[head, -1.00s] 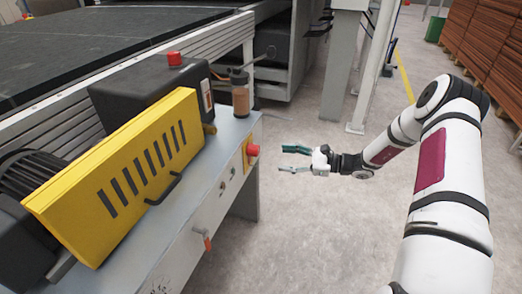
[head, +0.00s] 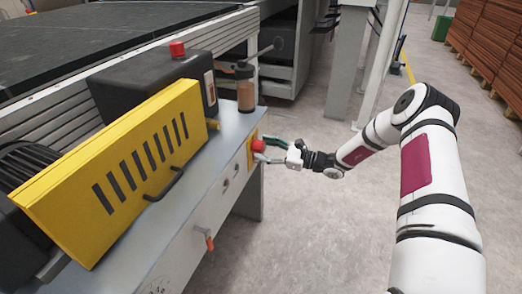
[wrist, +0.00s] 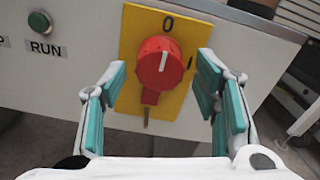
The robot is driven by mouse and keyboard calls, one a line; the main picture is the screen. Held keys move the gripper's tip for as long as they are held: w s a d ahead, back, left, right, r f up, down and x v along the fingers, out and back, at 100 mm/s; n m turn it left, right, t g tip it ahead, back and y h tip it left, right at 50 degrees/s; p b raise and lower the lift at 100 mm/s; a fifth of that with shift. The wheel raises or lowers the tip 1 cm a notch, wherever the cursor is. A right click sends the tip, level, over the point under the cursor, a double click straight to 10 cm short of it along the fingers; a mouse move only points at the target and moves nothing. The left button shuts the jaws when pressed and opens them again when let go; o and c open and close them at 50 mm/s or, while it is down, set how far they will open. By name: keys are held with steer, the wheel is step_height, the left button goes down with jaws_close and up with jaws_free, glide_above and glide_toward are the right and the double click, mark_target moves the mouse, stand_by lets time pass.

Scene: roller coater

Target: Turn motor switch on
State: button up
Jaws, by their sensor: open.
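The motor switch is a red rotary knob (wrist: 160,64) on a yellow plate (wrist: 131,40) marked 0 at the top and I at the right. Its white pointer line is tilted and lies between the 0 and the I, close to the 0. In the head view the red knob (head: 257,146) is on the machine's front panel. My gripper (wrist: 160,95) is open, with its teal fingers on either side of the knob in the wrist view. In the head view my gripper (head: 272,150) is right at the knob. I cannot tell if the fingers touch it.
A green RUN button (wrist: 40,22) is left of the plate. The yellow guard (head: 120,165) with a black handle and a brown bottle (head: 246,93) stand on the machine top. An orange-red lever (head: 209,241) sticks out lower on the front.

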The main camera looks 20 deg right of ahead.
steer(key=shift+x, duration=0.95)
steer(key=c, duration=1.2)
steer(key=shift+o, duration=0.3)
